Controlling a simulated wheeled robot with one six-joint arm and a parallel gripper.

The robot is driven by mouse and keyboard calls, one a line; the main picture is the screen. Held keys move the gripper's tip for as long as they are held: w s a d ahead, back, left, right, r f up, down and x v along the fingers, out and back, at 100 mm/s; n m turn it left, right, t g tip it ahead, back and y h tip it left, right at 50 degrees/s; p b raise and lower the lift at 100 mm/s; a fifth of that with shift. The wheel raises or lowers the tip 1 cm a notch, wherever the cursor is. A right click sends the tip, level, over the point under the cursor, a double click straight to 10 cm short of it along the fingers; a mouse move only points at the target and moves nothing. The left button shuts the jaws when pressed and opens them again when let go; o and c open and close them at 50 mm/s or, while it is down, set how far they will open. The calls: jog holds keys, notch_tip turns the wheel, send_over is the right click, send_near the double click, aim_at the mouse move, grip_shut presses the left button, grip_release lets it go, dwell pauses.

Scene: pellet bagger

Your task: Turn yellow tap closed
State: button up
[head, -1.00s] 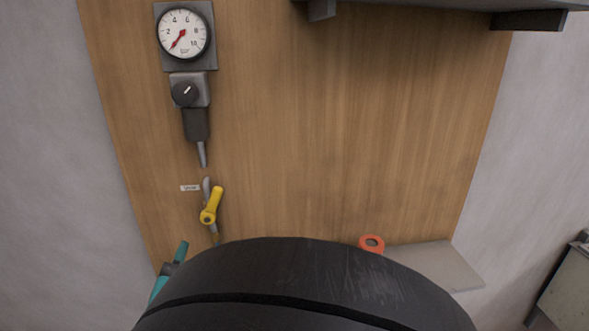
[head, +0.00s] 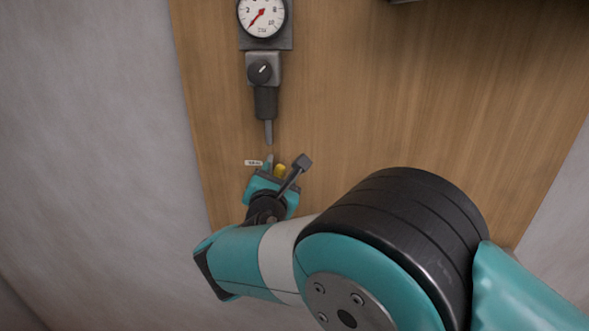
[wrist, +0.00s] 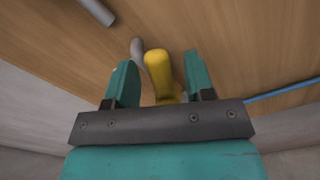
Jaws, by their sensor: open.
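The yellow tap (head: 280,169) is on the wooden panel below the gauge, and only a small part of its handle shows past my gripper in the head view. In the wrist view the yellow handle (wrist: 159,72) stands between the two teal fingers. My gripper (wrist: 159,82) is open, with one finger on each side of the handle. The right finger is close to the handle; I cannot tell whether it touches. The tap's base is hidden behind my gripper. My gripper (head: 275,172) also shows in the head view, in front of the tap.
A small white label (head: 253,163) is left of the tap. A blue tube (wrist: 285,90) runs at the right in the wrist view.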

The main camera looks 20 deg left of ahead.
jog(key=shift+w, duration=0.25)
grip_shut()
jog(key=shift+a, duration=0.1)
